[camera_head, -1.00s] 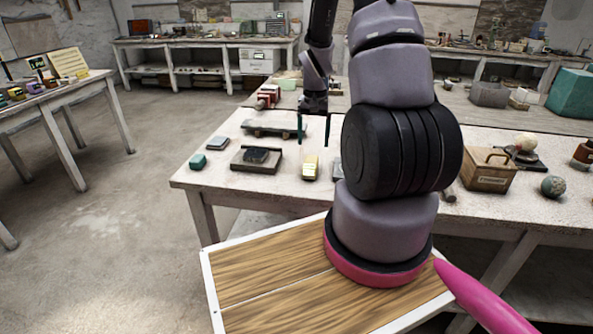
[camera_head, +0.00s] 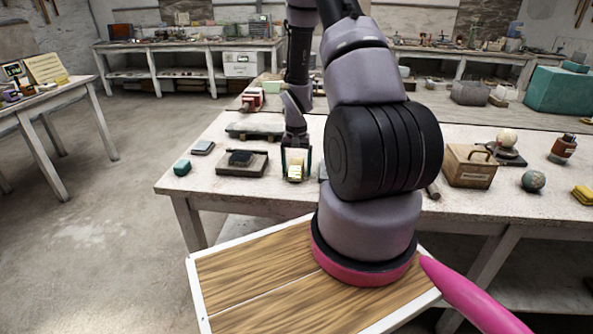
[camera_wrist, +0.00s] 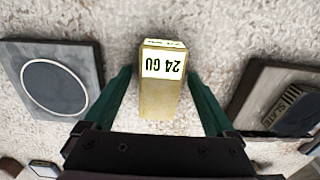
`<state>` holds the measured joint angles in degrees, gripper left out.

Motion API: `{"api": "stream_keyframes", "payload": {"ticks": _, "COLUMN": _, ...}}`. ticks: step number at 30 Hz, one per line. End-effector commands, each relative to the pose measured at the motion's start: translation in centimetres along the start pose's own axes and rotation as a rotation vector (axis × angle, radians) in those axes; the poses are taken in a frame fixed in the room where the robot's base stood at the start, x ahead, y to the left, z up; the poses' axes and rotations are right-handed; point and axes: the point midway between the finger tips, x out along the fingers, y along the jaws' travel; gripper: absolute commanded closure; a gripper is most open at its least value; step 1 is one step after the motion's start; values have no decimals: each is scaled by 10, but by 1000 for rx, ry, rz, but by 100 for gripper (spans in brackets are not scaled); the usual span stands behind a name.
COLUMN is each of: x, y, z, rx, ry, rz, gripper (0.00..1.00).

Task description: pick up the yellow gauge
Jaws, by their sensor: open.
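The yellow gauge (camera_head: 294,173) is a small yellow block with a white label, lying on the white worktable near its front edge. In the wrist view the gauge (camera_wrist: 158,98) sits between my two green fingers, its label upside down and reading "24 GU". My gripper (camera_head: 296,162) is open, pointing down over the gauge. In the wrist view my gripper (camera_wrist: 160,90) has a finger on each side of the gauge, with visible gaps, so it does not hold it. How high the fingertips are above the table is hard to tell.
A slate block in a tray (camera_head: 228,170) lies left of the gauge. A grey plate with a circle (camera_wrist: 35,95) lies on the other side.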

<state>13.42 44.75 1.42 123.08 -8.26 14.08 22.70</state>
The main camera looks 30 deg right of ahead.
Motion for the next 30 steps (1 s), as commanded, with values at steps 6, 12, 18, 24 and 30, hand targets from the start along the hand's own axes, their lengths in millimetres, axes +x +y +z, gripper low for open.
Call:
{"api": "stream_keyframes", "payload": {"ticks": 6, "x": 0, "y": 0, "z": 0, "rx": 0, "ry": 0, "rz": 0, "gripper": 10}}
{"api": "stream_keyframes", "payload": {"ticks": 12, "x": 2, "y": 0, "z": 0, "rx": 0, "ry": -1, "rz": 0, "gripper": 10}}
{"api": "stream_keyframes", "payload": {"ticks": 18, "x": 4, "y": 0, "z": 0, "rx": 1, "ry": 0, "rz": 0, "gripper": 10}}
{"api": "stream_keyframes", "payload": {"ticks": 24, "x": 4, "y": 0, "z": 0, "rx": 1, "ry": 0, "rz": 0, "gripper": 10}}
{"api": "stream_keyframes", "payload": {"ticks": 30, "x": 4, "y": 0, "z": 0, "rx": 0, "ry": 0, "rz": 0, "gripper": 71}}
